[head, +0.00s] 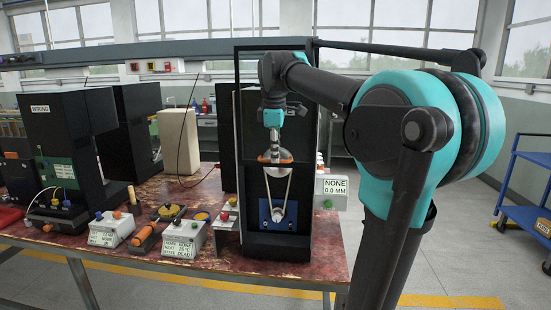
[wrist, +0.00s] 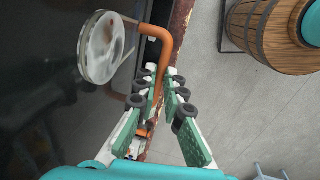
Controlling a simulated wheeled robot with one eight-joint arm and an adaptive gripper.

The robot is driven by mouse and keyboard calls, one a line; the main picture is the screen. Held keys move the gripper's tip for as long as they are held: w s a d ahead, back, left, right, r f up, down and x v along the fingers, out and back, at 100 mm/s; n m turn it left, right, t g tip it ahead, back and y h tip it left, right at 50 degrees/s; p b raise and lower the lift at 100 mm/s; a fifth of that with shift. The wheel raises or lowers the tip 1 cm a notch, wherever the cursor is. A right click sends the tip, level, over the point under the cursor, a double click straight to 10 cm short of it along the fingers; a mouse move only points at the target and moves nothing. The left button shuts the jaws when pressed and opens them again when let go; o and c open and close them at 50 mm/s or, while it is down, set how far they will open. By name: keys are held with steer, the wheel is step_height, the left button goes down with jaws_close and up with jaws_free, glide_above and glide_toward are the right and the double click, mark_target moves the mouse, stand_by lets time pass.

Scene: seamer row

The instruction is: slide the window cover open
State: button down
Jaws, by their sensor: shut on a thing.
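A tall black cabinet (head: 247,120) stands at the table's edge, with a grey pulley, a belt and a blue plate (head: 290,213) low in its front. My gripper (head: 276,157) is in front of this cabinet, above the pulley. In the wrist view an orange bent handle (wrist: 166,42) stands out beside a dark glossy panel (wrist: 40,120), which may be the window cover. A pale round wheel (wrist: 102,47) shows at that panel. My gripper (wrist: 166,82) has its fingers around the handle's lower part and is shut on it. The fingers hide part of the handle.
Small labelled boxes (head: 110,229) and tools stand on the red worn table (head: 175,268) to the left. A grey box marked NONE (head: 332,188) is at the cabinet's right. A wooden barrel (wrist: 262,35) stands on the floor. A blue cart (head: 525,212) is far right.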

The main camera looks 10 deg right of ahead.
steer(key=c, duration=1.6)
jaws_free()
step_height(320, 180, up, 12)
steer(key=s, duration=0.2)
steer(key=shift+a, duration=0.35)
steer(key=shift+f, duration=0.1)
